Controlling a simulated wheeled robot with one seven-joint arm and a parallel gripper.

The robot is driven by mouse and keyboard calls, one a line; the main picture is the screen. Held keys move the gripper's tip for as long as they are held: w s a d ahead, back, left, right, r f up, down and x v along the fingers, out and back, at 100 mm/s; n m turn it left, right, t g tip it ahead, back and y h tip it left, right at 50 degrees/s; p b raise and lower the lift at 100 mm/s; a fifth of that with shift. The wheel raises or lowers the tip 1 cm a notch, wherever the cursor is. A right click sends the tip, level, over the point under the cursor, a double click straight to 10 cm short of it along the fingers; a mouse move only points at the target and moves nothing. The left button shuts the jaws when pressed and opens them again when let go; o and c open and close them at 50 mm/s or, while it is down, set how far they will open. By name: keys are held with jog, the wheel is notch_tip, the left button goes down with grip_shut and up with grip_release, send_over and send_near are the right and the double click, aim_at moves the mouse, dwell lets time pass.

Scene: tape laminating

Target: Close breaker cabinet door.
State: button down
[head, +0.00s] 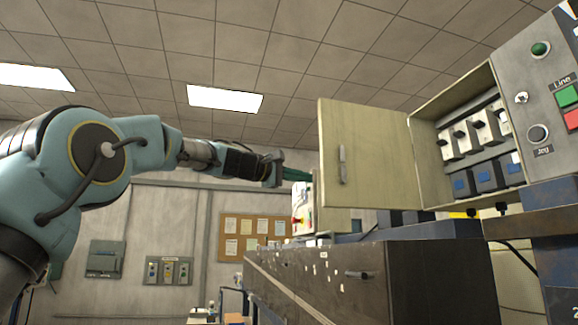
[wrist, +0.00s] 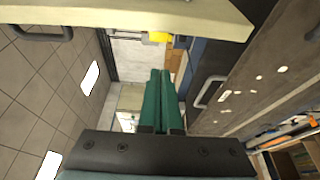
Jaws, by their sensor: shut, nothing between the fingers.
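The breaker cabinet door (head: 365,155) is a cream panel, swung wide open, with a grey handle (head: 342,165) near its left edge. The open cabinet (head: 433,165) to its right shows rows of breakers (head: 470,141). My gripper (head: 306,175) is just left of the door's free edge, its green fingers pointing right; I see no clear contact. In the wrist view the green fingers (wrist: 160,74) are together and empty. The door's pale edge (wrist: 150,14) crosses the top of that view, beyond the fingertips, with the handle (wrist: 40,34) at upper left.
A dark metal bench (head: 400,290) with a handle runs below the door. A control panel (head: 550,100) with green and red buttons stands right of the cabinet. A white machine box (head: 303,207) is behind my gripper. The space above the gripper is clear.

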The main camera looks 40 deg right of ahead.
jog(key=s, duration=0.3)
jog(key=shift+s+a, duration=0.2)
jog(key=shift+s, duration=0.15)
jog(key=shift+s, duration=0.1)
